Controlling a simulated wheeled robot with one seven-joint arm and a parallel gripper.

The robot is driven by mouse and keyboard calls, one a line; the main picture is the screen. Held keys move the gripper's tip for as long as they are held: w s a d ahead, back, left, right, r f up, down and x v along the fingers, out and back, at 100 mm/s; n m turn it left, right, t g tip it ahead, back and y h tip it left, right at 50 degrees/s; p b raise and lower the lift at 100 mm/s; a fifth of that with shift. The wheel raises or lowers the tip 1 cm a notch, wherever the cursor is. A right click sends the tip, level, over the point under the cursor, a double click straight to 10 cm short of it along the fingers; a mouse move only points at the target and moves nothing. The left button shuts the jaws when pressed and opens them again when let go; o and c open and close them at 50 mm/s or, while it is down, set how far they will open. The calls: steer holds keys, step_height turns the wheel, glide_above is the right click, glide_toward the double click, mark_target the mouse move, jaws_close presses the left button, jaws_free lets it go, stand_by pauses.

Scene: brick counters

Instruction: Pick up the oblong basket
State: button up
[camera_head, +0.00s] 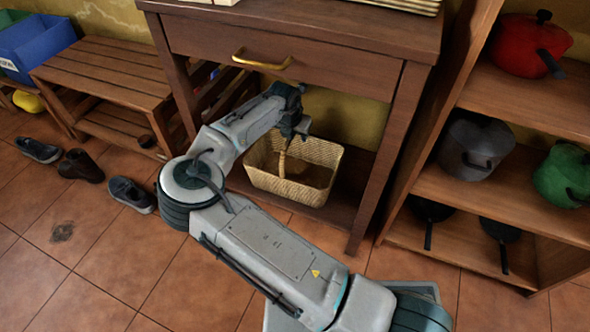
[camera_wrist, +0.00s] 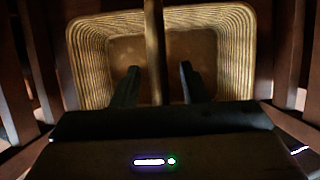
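The oblong basket (camera_head: 310,181) is woven and tan, with an upright handle (camera_head: 283,152). It sits on the low shelf under the wooden table with a drawer. In the wrist view the basket (camera_wrist: 240,50) lies ahead of my gripper, and its handle (camera_wrist: 155,45) runs down between the two fingers. My gripper (camera_wrist: 158,72) has its fingers apart, one on each side of the handle, with a gap to each. In the head view my gripper (camera_head: 291,132) is at the handle, partly hidden by my own arm.
The table (camera_head: 310,57) has legs at both sides of the basket and a drawer with a brass pull (camera_head: 262,62) above. A shelf unit (camera_head: 510,95) with pots stands right. A slatted bench (camera_head: 105,70) and several shoes are left. Tiled floor is open at lower left.

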steer(key=shift+f+p, duration=0.25)
steer(key=shift+p, duration=0.15)
stand_by(0.4)
jaws_close()
stand_by(1.4)
